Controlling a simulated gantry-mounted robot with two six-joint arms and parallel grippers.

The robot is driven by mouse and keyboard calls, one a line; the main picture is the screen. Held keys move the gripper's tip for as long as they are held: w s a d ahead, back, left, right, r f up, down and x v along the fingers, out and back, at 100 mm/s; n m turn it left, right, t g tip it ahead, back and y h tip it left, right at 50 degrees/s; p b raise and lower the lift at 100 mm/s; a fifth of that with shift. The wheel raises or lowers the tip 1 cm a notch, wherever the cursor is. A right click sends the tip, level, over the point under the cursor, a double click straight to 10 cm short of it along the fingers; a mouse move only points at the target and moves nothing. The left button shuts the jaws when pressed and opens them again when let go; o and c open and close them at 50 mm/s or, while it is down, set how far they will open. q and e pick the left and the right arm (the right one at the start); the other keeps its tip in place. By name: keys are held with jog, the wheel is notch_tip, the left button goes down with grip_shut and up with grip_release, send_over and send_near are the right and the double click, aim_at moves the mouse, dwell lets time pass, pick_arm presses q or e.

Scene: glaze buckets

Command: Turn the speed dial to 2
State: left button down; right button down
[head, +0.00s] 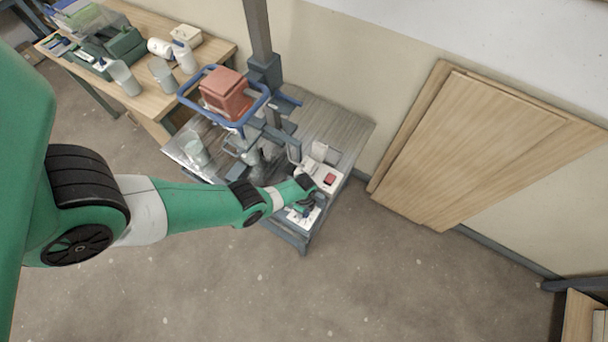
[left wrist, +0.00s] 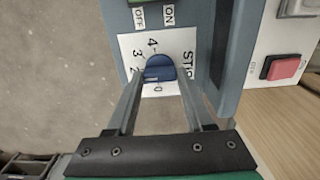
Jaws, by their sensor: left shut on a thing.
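The speed dial is a blue knob (left wrist: 160,68) on a white scale plate (left wrist: 187,47) with numbers from 0 to 4, in the left wrist view. The 2 is partly covered beside a finger, and I cannot tell which number the dial points at. My left gripper (left wrist: 162,80) is shut on the dial, one finger at each side. In the head view my left gripper (head: 303,208) is at the front of the cart, and the dial is hidden there. My right gripper is in neither view.
ON and OFF labels (left wrist: 168,14) sit above the scale. A white box with a red button (left wrist: 284,66) stands to the right, also seen on the cart in the head view (head: 329,179).

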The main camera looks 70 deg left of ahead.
pick_arm(q)
jog(key=shift+c, duration=1.4)
grip_release()
jog(key=shift+r, duration=0.1)
notch_tip(320, 180, up, 11)
jog(key=p, duration=1.1)
jog(key=shift+r+p, duration=0.2)
jog(key=shift+p, duration=0.15)
